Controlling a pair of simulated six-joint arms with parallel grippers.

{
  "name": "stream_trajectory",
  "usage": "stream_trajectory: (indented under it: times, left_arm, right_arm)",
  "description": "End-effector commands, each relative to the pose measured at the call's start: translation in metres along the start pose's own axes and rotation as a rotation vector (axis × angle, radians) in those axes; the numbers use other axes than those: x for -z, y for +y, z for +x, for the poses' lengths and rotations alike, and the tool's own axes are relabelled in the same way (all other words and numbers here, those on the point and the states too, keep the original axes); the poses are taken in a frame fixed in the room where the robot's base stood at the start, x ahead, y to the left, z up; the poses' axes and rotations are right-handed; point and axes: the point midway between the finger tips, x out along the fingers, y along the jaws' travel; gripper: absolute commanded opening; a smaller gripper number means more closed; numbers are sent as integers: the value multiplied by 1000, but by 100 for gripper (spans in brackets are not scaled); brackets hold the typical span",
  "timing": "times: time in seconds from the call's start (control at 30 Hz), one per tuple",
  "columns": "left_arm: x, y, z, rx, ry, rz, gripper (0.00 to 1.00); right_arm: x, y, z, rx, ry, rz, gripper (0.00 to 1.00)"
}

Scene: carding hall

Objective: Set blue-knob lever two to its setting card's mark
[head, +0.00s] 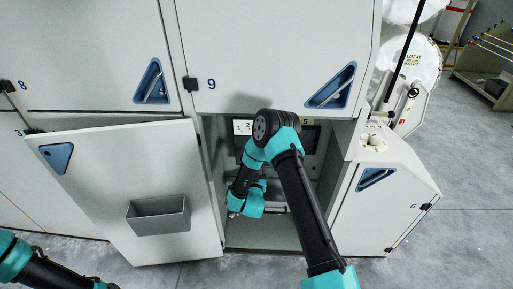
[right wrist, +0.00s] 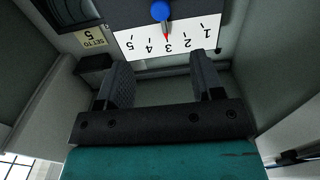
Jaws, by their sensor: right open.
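A blue-knobbed lever (right wrist: 160,11) shows at the top of the right wrist view. Its red pointer is at about 3 on a white scale plate (right wrist: 185,38) marked 1 to 5, seen upside down. A setting card (right wrist: 91,36) beside the scale reads "SET TO 5". My right gripper (right wrist: 163,82) is open and empty, its fingers short of the knob. In the head view my right arm reaches into the open cabinet and hides the lever; part of the scale plate (head: 242,127) and the card (head: 305,121) show. My left gripper is out of view.
The cabinet walls stand close on both sides of the right arm. A dark block (right wrist: 93,66) sits near one fingertip. The open door (head: 95,190) with a grey bin (head: 159,215) hangs to the left. Panel 9 (head: 260,60) is above, door 6 (head: 385,215) at right.

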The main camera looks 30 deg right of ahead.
Motion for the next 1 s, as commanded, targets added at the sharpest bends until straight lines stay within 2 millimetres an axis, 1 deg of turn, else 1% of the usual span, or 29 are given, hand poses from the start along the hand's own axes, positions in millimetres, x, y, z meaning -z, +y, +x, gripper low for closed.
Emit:
stream_trajectory:
  times: [0.17, 0.27, 0.37, 0.8, 1.0]
  left_arm:
    - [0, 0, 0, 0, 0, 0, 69]
    - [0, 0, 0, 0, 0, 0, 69]
    - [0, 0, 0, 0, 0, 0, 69]
    - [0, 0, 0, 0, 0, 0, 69]
    - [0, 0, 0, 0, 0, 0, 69]
  right_arm:
    - [0, 0, 8, 0, 0, 1, 61]
    - [0, 0, 19, 0, 1, 2, 61]
    - [0, 0, 33, 0, 2, 1, 61]
    - [0, 0, 108, -1, 2, 2, 61]
    - [0, 0, 139, 0, 0, 1, 61]
